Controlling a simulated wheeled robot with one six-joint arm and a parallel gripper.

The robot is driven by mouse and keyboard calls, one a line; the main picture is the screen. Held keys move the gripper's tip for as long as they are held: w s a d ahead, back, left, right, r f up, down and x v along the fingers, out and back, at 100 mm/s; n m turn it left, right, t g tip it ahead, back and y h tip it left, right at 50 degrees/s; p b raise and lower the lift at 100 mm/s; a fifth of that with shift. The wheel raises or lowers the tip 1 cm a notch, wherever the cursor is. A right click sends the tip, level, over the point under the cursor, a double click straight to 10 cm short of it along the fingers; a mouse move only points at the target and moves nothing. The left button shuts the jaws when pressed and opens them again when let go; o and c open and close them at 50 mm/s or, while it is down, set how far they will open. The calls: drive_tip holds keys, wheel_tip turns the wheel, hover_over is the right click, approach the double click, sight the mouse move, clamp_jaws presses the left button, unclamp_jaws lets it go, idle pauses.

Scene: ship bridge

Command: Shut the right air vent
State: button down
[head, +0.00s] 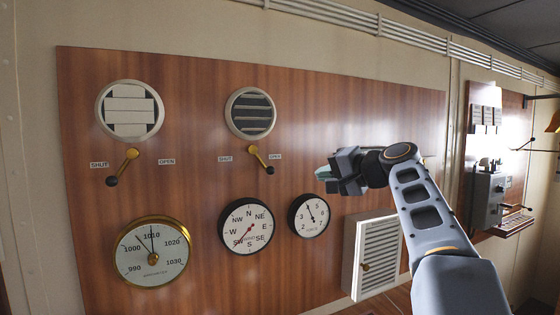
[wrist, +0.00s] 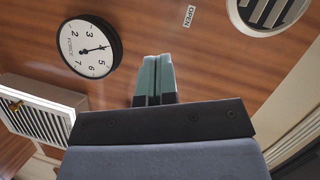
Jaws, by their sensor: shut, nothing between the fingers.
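The right air vent (head: 251,113) is a round metal-rimmed vent high on the wooden panel, with dark gaps showing between its slats. Its edge also shows at the top right of the wrist view (wrist: 265,12). Below it, the right vent's brass lever (head: 260,158) with a black knob slants down to the right, its knob close to the OPEN label (head: 275,156) and away from the SHUT label (head: 225,159). My gripper (head: 322,173) is shut and empty, to the right of the lever and apart from it. Its green fingertips (wrist: 155,80) are pressed together in the wrist view.
The left vent (head: 129,110) shows pale closed slats, and its lever (head: 123,167) points toward SHUT. A barometer (head: 152,252), a wind dial (head: 246,227) and a force gauge (head: 309,215) sit below. A white louvred cabinet (head: 376,254) juts out at lower right.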

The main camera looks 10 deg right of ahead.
drive_tip(key=r, duration=0.2)
drive_tip(key=shift+w+d+r+t+y, duration=0.3)
drive_tip(key=shift+d+r+y, duration=0.05)
drive_tip(key=shift+d+y, duration=0.05)
drive_tip(key=shift+w+a, duration=0.1)
drive_tip(key=p, duration=0.4)
approach(262, 160)
drive_tip(key=w+f, duration=0.3)
drive_tip(key=shift+a, duration=0.1)
